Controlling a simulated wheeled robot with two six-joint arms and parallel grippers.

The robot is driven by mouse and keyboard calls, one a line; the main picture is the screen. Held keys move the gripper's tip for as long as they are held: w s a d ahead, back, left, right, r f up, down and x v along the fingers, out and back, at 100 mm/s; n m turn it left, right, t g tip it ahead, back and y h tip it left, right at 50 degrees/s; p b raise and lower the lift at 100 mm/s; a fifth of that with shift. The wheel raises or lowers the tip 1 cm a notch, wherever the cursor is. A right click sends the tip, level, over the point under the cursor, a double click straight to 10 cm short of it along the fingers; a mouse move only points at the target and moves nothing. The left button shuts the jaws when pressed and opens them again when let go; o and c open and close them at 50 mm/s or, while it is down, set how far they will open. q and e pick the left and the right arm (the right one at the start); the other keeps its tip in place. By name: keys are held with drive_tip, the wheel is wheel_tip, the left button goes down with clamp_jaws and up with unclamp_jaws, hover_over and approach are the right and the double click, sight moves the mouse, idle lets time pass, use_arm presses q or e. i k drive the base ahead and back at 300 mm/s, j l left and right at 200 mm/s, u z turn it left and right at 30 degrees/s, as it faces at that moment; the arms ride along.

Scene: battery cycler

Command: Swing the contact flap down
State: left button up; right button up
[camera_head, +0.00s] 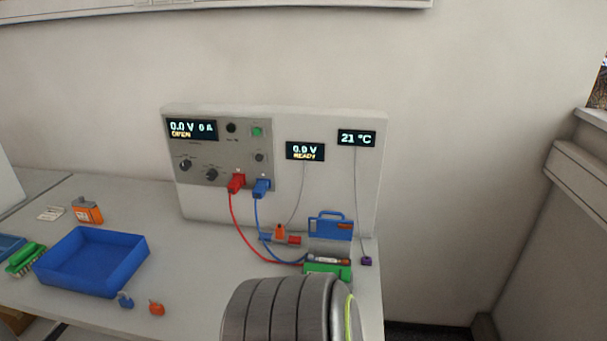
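The blue contact flap (322,226) stands raised, upright at the back of the battery holder. The holder has a green base (326,271) and grey upper parts, and a small cylindrical cell (327,260) appears to lie in it. The flap is apart from the cell, with an orange-brown patch at its right. A large ribbed grey arm part of mine fills the bottom middle, just in front of the holder, and hides the table there. I cannot tell which arm it belongs to. Neither gripper is visible.
A cycler panel (280,125) stands behind, its displays reading 0.0 V, 0 A, OPEN and READY. Red (237,215) and blue (257,212) cables run down towards the holder. A blue tray (140,262) sits left. Small blue and orange parts (157,309) lie before it.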

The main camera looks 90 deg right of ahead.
sight(319, 226)
drive_tip(key=k+l+z, duration=0.45)
drive_tip(key=l+z, duration=0.25)
drive_tip(key=k+l+z, duration=0.2)
drive_tip(key=l+z, duration=0.2)
